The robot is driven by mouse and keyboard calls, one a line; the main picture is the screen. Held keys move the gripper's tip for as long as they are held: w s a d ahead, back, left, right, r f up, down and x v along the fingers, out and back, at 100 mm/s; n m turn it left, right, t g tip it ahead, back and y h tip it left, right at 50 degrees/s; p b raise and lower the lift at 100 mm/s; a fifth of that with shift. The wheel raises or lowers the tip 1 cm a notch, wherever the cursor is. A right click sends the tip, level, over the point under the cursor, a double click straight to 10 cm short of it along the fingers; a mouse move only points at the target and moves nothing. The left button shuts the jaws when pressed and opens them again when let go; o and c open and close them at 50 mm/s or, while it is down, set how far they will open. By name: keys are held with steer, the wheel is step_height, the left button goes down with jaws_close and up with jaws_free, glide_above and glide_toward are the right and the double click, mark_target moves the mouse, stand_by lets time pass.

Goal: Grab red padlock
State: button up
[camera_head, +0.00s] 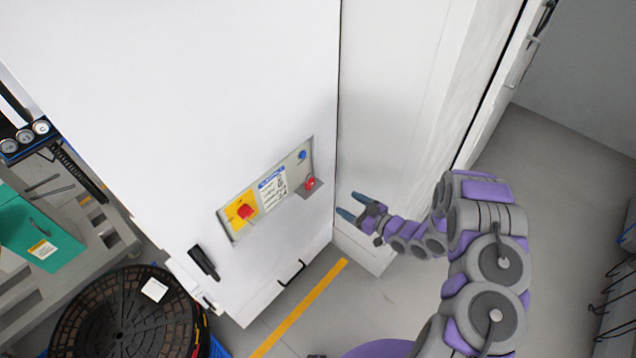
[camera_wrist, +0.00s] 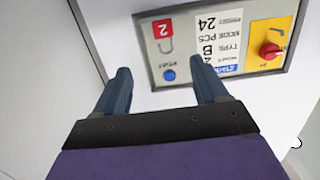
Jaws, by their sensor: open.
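The red padlock (camera_head: 310,184) is at the right end of a control panel on the white cabinet. In the wrist view the padlock (camera_wrist: 162,28) shows a white "2", with its grey shackle below the body in the picture. My gripper (camera_head: 349,205) is open and empty, a little to the right of the padlock and apart from it. In the wrist view the gripper (camera_wrist: 162,66) points at the panel, and the padlock lies beyond the gap between the fingers. How the padlock is held on the panel is not clear.
The panel also has a blue button (camera_wrist: 169,75), a white label (camera_wrist: 221,45) and a red rotary switch (camera_wrist: 270,50) on yellow. A black cabinet handle (camera_head: 203,262), a dark round reel (camera_head: 125,315) and a green box (camera_head: 38,235) are to the left.

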glide_toward(312, 183)
steer(key=a, duration=0.1)
steer(key=b+x, duration=0.1)
steer(key=x, duration=0.4)
steer(key=b+x, duration=0.1)
steer(key=x, duration=0.4)
steer(key=shift+s+a+f+b, duration=0.15)
steer(key=shift+s+a+b, duration=0.1)
steer(key=shift+b, duration=0.1)
steer(key=shift+w, duration=0.3)
steer(key=shift+w+d, duration=0.15)
steer(key=shift+d, duration=0.2)
steer(key=shift+d+r, duration=0.2)
steer(key=shift+d, duration=0.4)
steer(key=shift+a+f, duration=0.1)
steer(key=shift+a, duration=0.65)
steer(key=c, duration=0.3)
steer(key=shift+a, duration=0.15)
steer(key=shift+c, duration=1)
steer(key=shift+d, duration=0.35)
steer(key=c, duration=0.6)
